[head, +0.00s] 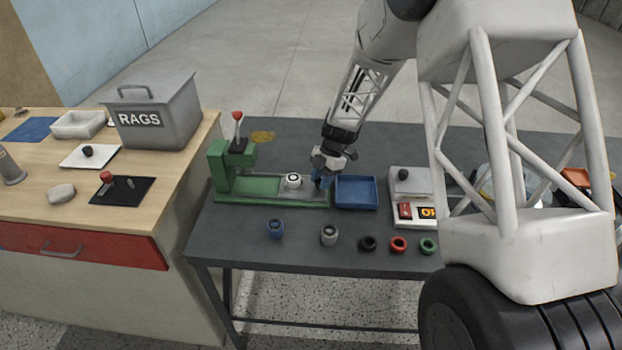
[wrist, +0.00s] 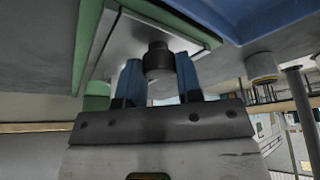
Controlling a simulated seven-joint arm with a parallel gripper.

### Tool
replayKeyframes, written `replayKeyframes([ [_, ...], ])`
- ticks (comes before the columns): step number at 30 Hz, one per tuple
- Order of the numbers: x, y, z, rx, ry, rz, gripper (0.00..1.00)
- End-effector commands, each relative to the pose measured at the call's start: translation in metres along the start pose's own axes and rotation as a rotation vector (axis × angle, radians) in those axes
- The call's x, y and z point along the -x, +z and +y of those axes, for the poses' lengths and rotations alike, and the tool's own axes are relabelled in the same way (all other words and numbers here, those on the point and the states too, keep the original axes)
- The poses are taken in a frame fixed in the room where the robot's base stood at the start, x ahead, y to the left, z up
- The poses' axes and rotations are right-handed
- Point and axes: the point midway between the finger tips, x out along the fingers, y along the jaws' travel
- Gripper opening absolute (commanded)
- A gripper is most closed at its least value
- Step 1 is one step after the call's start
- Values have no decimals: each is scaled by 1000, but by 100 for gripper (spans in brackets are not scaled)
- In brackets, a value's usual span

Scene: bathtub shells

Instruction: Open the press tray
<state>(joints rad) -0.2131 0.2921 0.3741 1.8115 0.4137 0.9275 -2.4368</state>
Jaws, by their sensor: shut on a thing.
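The green press (head: 232,170) stands at the left of the dark table, with a red-knobbed lever (head: 237,118) upright on top. Its grey metal tray (head: 306,193) lies at the right part of the green base; the plate also shows in the wrist view (wrist: 125,48). A white ring-shaped part (head: 293,181) sits on or at the tray. My gripper (head: 319,179) is at the tray's right end. In the wrist view, my gripper's blue fingers (wrist: 159,80) are shut on a dark round knob (wrist: 158,58) at the plate's edge. The fingers hide the knob in the head view.
A blue bin (head: 356,192) stands close to the right of my gripper. A device with a display (head: 412,209) is farther right. A wooden bench with a RAGS box (head: 155,112) is at left.

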Motion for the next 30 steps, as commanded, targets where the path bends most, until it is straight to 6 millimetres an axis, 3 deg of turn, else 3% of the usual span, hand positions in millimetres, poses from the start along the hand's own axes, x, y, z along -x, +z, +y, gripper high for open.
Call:
replayKeyframes([
  [8, 1, 0, 0, 1, 1, -1, 0],
  [9, 1, 0, 1, 1, 2, -1, 39],
  [13, 1, 0, 0, 1, 1, -1, 58],
  [23, 1, 0, 0, 1, 1, 0, 58],
  [30, 15, 0, 1, 1, 1, -1, 58],
])
